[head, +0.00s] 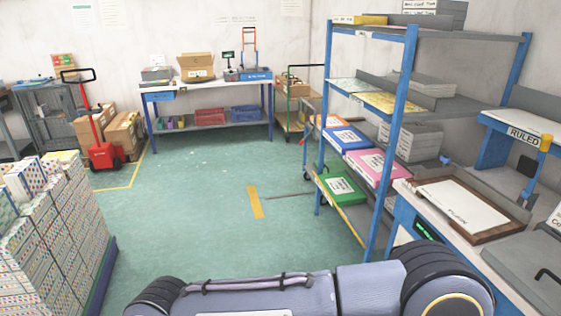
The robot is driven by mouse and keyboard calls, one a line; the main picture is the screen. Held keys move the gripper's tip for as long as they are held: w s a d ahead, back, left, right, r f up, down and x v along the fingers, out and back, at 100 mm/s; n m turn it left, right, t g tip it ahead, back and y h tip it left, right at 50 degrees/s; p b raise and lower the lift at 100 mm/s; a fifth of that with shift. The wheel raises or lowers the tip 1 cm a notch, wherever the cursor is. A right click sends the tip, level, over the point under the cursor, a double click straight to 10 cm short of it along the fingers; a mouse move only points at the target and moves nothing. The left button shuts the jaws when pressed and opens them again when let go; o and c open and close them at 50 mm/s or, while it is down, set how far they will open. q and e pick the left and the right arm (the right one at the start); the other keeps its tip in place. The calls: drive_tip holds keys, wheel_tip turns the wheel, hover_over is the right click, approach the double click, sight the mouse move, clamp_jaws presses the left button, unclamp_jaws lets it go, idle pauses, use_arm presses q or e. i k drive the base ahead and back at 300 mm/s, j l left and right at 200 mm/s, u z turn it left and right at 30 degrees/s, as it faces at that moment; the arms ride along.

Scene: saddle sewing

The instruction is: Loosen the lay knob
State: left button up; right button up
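I cannot make out a lay knob for certain in the head view. At the right edge stands a blue and grey bench or machine (488,157) with a sign reading "RULED" (524,135). A yellow-capped blue post (545,143) rises there, with a small black part (526,166) beside it. I cannot tell whether any of these is the knob. Neither of my grippers is in view.
A blue-framed shelf rack (397,115) with coloured boxes stands right of centre. In front of the bench is a wooden tray (480,238) with white paper. Stacked patterned boxes (55,225) stand at left, a red hand truck (103,152) behind. The green floor between is clear.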

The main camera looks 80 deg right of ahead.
sight(445, 159)
drive_tip(key=z, duration=3.8)
drive_tip(key=i+j+z, duration=0.3)
drive_tip(key=i+j, duration=0.35)
drive_tip(key=i+j+z, duration=0.25)
drive_tip(key=i+j, duration=0.35)
drive_tip(key=j, duration=0.2)
drive_tip(key=i+j+z, duration=0.1)
drive_tip(key=i+j, duration=0.15)
drive_tip(key=i+j+z, duration=0.1)
drive_tip(key=i+j, duration=0.2)
drive_tip(key=j, duration=0.15)
drive_tip(key=i+j+z, duration=0.1)
drive_tip(key=i+j, duration=0.15)
drive_tip(key=i+j+z, duration=0.1)
drive_tip(key=j, duration=0.4)
drive_tip(key=i+j+z, duration=0.1)
drive_tip(key=i+j, duration=0.45)
drive_tip(key=j, duration=0.3)
drive_tip(key=z, duration=0.05)
